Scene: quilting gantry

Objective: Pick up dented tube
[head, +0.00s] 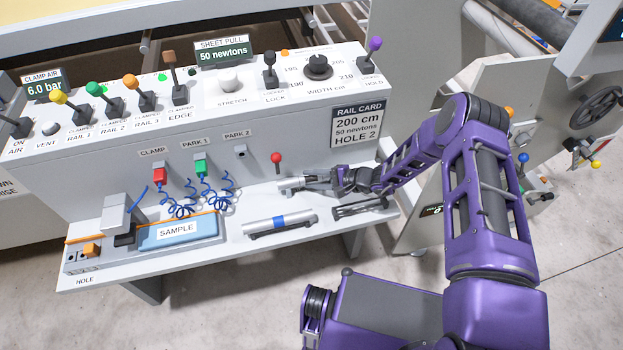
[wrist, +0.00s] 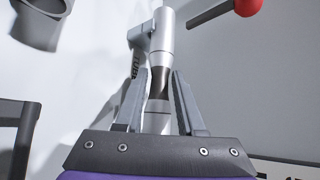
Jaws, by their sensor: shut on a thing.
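My gripper (head: 325,180) is at the right part of the grey shelf, its fingers (wrist: 156,100) closed from both sides around a silver tube (wrist: 163,40) with a dark, narrowed waist. The tube points away from my gripper, with a grey side piece on its left. In the head view its silver end (head: 292,184) shows just left of my gripper; the rest is hidden by the fingers. I cannot tell if it touches the shelf. Another silver tube (head: 300,217) with a blue band lies in front, on a dark cradle. I see no clear dent on either.
A red-knobbed lever (head: 276,158) stands close behind the held tube; its knob also shows in the wrist view (wrist: 248,7). A dark rack (head: 360,208) is just right. Blue coiled hoses (head: 180,205) and the blue SAMPLE block (head: 180,232) are left. The console wall rises behind.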

